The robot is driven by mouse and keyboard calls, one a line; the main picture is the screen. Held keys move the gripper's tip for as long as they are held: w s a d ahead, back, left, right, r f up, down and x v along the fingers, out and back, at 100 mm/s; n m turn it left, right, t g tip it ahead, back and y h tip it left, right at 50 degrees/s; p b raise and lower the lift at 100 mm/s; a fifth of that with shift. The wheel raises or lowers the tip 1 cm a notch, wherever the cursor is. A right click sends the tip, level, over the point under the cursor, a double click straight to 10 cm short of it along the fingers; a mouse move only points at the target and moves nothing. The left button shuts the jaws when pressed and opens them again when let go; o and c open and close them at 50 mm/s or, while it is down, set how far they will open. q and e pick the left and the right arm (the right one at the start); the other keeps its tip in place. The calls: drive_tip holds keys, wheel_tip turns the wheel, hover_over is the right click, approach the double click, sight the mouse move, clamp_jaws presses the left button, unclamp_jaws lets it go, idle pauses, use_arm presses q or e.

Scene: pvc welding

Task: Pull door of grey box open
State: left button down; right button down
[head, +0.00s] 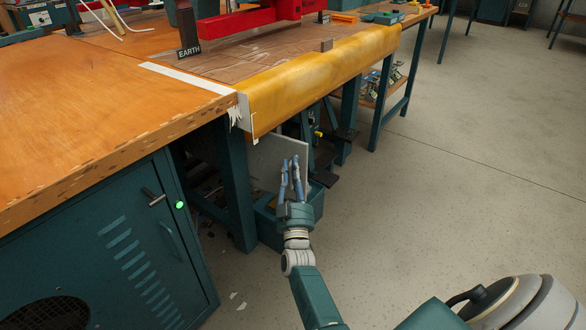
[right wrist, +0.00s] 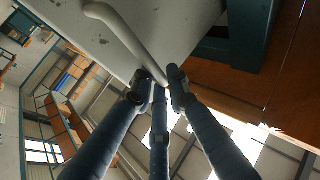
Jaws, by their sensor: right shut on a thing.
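The grey box is mostly hidden under the workbench. A pale grey panel (head: 268,158), which looks like its door, shows behind my right gripper. In the right wrist view the grey door (right wrist: 75,25) fills the top, with a curved pale bar handle (right wrist: 125,38) on it. My right gripper (head: 291,162) is in front of the panel, fingers pointing up. In the right wrist view its fingertips (right wrist: 163,82) are closed around the lower end of the handle. How far the door stands open is unclear. My left gripper is not in view.
The wooden workbench (head: 90,110) with a yellow hanging sheet (head: 310,75) overhangs the area. A teal cabinet (head: 110,255) stands at the left. A teal bench leg (head: 237,190) and a teal bin (head: 268,225) are close to the gripper. Open floor lies to the right.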

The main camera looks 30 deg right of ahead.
drive_tip(key=shift+w+a+f+y, duration=0.1)
drive_tip(key=shift+a+f+y, duration=0.25)
drive_tip(key=shift+f, duration=0.3)
drive_tip(key=c, duration=1.7)
unclamp_jaws()
drive_tip(key=shift+w+f, duration=0.15)
drive_tip(key=shift+d+r, duration=0.2)
drive_tip(key=shift+r, duration=0.05)
drive_tip(key=v, duration=0.7)
drive_tip(key=shift+s+a, duration=0.2)
drive_tip(key=shift+s, duration=0.05)
